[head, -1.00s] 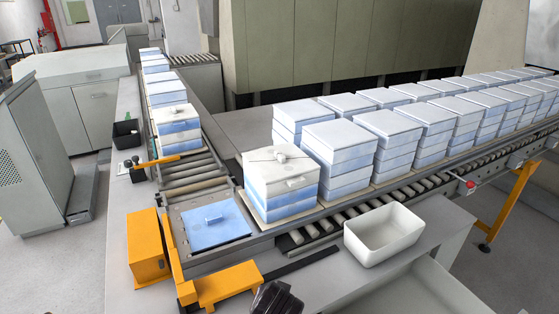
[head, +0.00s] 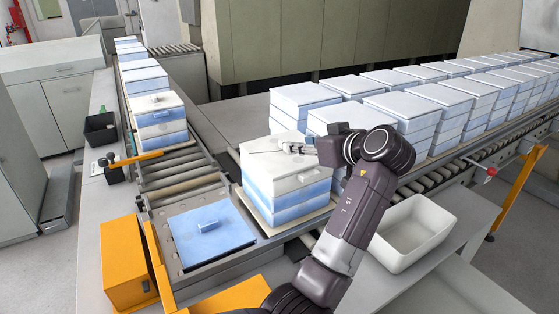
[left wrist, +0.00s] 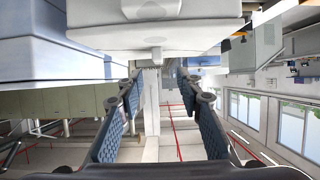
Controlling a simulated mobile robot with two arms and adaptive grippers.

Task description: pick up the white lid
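The white lid (head: 268,162) lies on top of a stack of white and blue boxes (head: 290,205) at the conveyor corner. My left gripper (head: 290,148) is at the top of this stack, over the lid, its arm hiding part of the boxes behind. The lid's knob is largely hidden by the gripper in the head view. In the left wrist view, the two fingers (left wrist: 158,82) stand apart with nothing between them. A pale surface with a small knob (left wrist: 157,54), seemingly the lid, is just beyond the fingertips. My right gripper is not in view.
A blue plate with a handle (head: 208,229) lies on the conveyor in front. A white bin (head: 412,235) stands on the bench to the right. Rows of box stacks (head: 440,105) fill the right conveyor. Orange guards (head: 128,265) stand at the front left.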

